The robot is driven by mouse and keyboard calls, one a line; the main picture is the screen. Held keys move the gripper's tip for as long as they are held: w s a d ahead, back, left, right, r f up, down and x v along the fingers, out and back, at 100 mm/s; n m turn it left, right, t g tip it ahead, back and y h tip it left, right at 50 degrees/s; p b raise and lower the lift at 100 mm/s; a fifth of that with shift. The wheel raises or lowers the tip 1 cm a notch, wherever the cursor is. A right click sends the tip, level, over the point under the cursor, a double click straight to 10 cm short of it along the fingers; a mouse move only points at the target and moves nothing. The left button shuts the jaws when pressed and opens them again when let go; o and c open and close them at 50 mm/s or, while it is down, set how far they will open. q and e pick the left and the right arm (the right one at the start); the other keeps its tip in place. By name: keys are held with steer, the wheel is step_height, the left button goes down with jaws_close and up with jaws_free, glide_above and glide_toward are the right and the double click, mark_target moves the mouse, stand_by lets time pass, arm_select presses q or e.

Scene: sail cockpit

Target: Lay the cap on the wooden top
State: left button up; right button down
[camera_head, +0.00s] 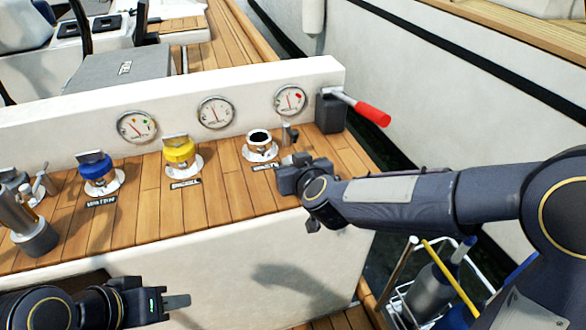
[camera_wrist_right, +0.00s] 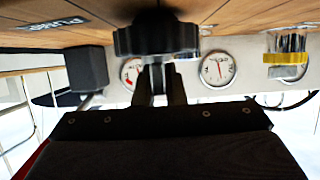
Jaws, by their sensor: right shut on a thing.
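The black cap (camera_wrist_right: 156,40) with a lobed rim is gripped by my right gripper (camera_wrist_right: 158,88) in the wrist view. In the head view that gripper (camera_head: 290,163) is low over the wooden top (camera_head: 225,187), just right of an open filler with a dark hole (camera_head: 259,141). The cap is hard to make out there. Whether it touches the wood, I cannot tell. My left gripper (camera_head: 182,301) is in front of the console, below the wooden top and away from the cap; its opening cannot be judged.
A blue-capped filler (camera_head: 97,172) and a yellow-capped filler (camera_head: 180,153) stand on the wooden top to the left. A red-handled lever (camera_head: 370,113) rises at the back right. Gauges (camera_head: 215,112) line the rear wall. Bare wood lies between the fillers.

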steer(key=shift+r, duration=0.15)
steer(key=shift+f, duration=0.2)
steer(key=c, duration=1.5)
jaws_free()
